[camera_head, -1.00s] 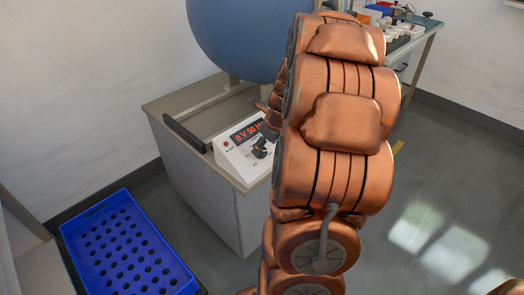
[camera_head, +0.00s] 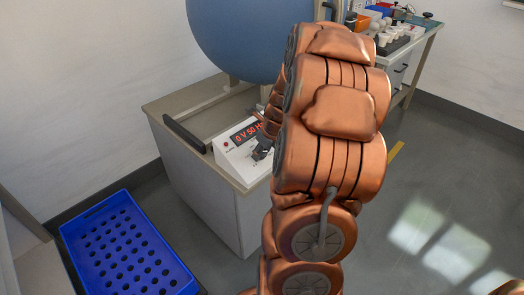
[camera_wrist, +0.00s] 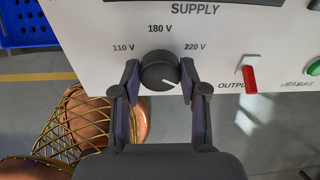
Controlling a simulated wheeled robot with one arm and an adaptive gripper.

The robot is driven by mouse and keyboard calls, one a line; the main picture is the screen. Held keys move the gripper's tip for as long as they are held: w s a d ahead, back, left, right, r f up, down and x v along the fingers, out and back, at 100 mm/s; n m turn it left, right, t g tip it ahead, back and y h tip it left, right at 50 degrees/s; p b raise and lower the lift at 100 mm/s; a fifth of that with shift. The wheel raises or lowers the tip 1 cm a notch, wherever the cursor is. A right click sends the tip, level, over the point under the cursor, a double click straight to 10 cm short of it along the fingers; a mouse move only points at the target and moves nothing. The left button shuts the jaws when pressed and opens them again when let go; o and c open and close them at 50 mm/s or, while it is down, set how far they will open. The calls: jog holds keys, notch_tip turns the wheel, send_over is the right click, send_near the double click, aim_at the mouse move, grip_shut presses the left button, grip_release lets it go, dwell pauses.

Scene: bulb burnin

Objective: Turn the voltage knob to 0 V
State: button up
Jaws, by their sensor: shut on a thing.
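The voltage knob (camera_wrist: 158,69) is a round dark knob on the white supply panel (camera_wrist: 95,22), with 110 V, 180 V and 220 V printed around it. Its pale pointer line points to the lower right, away from those three labels. My gripper (camera_wrist: 160,76) is shut on the knob, one finger on each side. In the head view my gripper (camera_head: 262,150) is at the panel's front, and the arm hides part of the supply. The red display (camera_head: 247,132) reads 0 V 50 Hz, its right end partly covered.
A red switch (camera_wrist: 249,79) marked OUTPUT and a green button (camera_wrist: 315,68) sit right of the knob. The supply stands on a grey cabinet (camera_head: 212,196) below a big blue sphere (camera_head: 235,35). A blue perforated crate (camera_head: 122,250) lies on the floor at left.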

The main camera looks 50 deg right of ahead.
jog(key=c, duration=0.3)
jog(key=shift+c, duration=0.2)
jog(key=shift+n, duration=0.3)
